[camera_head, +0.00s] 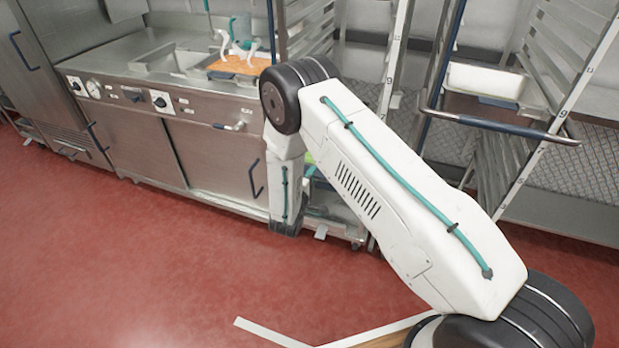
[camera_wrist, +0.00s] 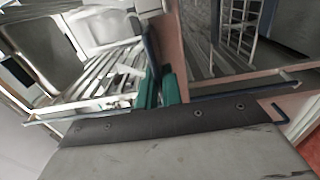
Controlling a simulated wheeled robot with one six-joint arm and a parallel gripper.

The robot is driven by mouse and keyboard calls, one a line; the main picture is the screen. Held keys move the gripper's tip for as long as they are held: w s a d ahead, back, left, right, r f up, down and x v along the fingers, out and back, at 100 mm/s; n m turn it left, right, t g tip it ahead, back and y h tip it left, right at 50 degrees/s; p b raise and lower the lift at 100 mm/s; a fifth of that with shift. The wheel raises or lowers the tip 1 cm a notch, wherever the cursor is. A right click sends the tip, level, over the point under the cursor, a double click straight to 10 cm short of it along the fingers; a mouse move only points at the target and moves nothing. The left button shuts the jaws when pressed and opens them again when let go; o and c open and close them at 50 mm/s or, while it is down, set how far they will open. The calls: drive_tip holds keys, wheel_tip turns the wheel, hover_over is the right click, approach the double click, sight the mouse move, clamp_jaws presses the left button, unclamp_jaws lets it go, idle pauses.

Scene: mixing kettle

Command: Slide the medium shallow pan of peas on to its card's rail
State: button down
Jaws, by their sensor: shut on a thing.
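In the head view my arm bends down at the left, and its own links hide my gripper there. In the wrist view the teal fingers of my gripper (camera_wrist: 160,88) are close together in the middle. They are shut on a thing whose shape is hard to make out. A small bright green patch (camera_head: 309,158) shows beside my forearm in the head view, mostly covered by the arm. It may be peas, but I cannot tell. The pan itself and its card are not clearly visible. An open rack with slanted rails (camera_head: 575,60) stands at the right.
A steel counter (camera_head: 110,55) at the left bears a pan of orange food (camera_head: 238,65) with teal and white things above it. A pale pan (camera_head: 485,80) sits in the right rack, behind a dark blue bar (camera_head: 500,127). The red floor (camera_head: 120,260) is clear at the front left.

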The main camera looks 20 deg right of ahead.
drive_tip(key=shift+x, duration=4.6)
drive_tip(key=shift+w, duration=0.1)
drive_tip(key=shift+x, duration=5.3)
drive_tip(key=shift+d, duration=0.1)
drive_tip(key=shift+w+d+f, duration=0.15)
drive_tip(key=shift+w+f, duration=0.05)
drive_tip(key=shift+f, duration=0.05)
